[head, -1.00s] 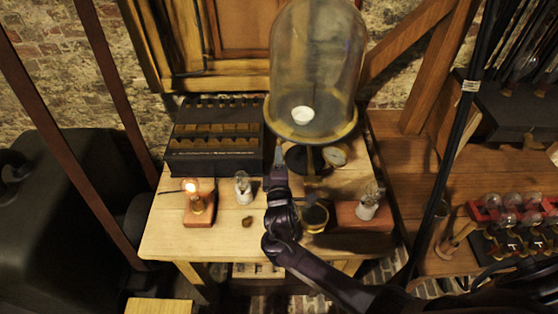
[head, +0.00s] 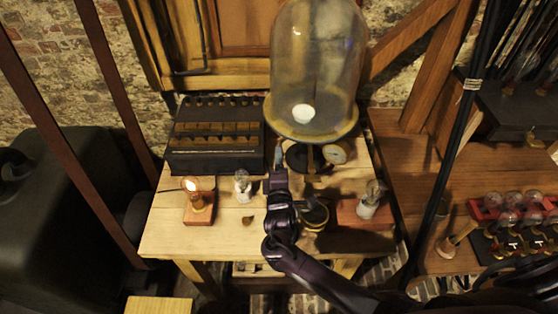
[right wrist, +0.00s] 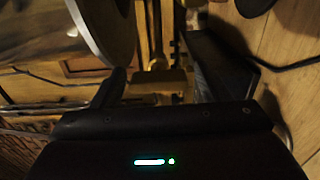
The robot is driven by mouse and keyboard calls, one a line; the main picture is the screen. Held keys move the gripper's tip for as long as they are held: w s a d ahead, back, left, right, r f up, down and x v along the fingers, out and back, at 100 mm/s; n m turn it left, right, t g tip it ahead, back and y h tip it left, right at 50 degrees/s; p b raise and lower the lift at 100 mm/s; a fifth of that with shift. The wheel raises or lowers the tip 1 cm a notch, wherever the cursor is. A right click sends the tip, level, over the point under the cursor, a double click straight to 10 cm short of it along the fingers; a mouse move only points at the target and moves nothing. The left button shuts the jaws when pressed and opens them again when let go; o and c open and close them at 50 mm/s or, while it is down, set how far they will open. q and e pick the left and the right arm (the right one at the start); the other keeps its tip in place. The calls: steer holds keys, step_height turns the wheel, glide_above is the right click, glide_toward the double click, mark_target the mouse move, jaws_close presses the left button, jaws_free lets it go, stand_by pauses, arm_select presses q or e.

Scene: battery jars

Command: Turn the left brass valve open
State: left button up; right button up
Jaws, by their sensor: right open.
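A glass bell jar (head: 318,70) stands on a round brass-rimmed plate over a dark pedestal on the wooden table. My right gripper (head: 278,156) is at the left of the pedestal, below the plate's edge. In the right wrist view a brass fitting (right wrist: 160,82), apparently the left valve, shows between the open fingers of my right gripper (right wrist: 162,88). I cannot tell whether the fingers touch it. In the head view the valve is not clear behind the gripper. My left gripper is not in view.
A round gauge (head: 336,153) sits right of the pedestal. A dark battery case (head: 215,160) stands at the left. A lit bulb on a wooden block (head: 198,214), a small bulb (head: 242,188) and another bulb block (head: 352,216) stand in front.

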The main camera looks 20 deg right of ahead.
steer(key=b+v, duration=0.1)
steer(key=v, duration=0.5)
steer(key=shift+s, duration=0.2)
